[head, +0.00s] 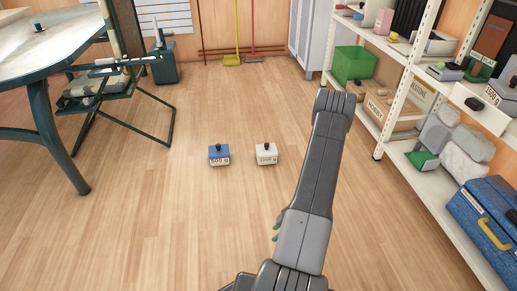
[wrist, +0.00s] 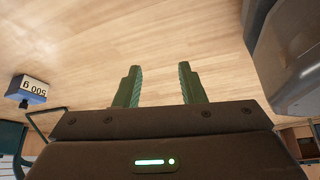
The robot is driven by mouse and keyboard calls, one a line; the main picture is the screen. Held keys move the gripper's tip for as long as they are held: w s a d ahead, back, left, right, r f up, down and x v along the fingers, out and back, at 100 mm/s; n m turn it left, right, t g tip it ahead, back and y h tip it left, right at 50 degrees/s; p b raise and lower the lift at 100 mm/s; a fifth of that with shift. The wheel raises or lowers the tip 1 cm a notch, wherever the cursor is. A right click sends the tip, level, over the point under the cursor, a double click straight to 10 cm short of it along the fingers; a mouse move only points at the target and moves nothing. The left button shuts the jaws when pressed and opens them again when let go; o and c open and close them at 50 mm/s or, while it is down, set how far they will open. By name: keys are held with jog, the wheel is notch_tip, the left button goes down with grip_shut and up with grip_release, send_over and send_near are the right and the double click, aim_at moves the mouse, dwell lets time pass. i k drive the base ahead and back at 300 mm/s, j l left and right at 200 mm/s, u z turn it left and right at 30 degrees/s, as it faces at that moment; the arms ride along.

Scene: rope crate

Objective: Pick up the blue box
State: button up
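The blue box (head: 219,155) sits on the wooden floor near the middle of the head view. It has a black knob on top and a white front label reading 500 g. It also shows at the left of the wrist view (wrist: 30,89), upside down. My gripper (wrist: 160,86) shows two green fingers set apart with nothing between them. It is away from the box. In the head view the fingers are mostly hidden by my arm.
A white box (head: 266,154) with a black knob stands right of the blue box. A table (head: 52,45) is at left, with a folding chair beside it. Shelves (head: 408,95) with goods and a blue case (head: 487,222) line the right. The floor around the boxes is clear.

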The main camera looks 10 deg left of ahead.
aim_at(219, 154)
jog(key=i+j+z, duration=0.2)
jog(key=j, duration=0.2)
jog(key=i+j+z, duration=0.2)
jog(key=j, duration=0.25)
jog(key=i+j+z, duration=0.2)
jog(key=j, duration=0.25)
jog(key=j+z, duration=0.2)
jog(key=j, duration=0.3)
jog(key=i+j+z, duration=0.2)
jog(key=j, duration=0.3)
jog(key=i+j, duration=0.1)
jog(key=j, duration=1.4)
jog(key=i, duration=0.05)
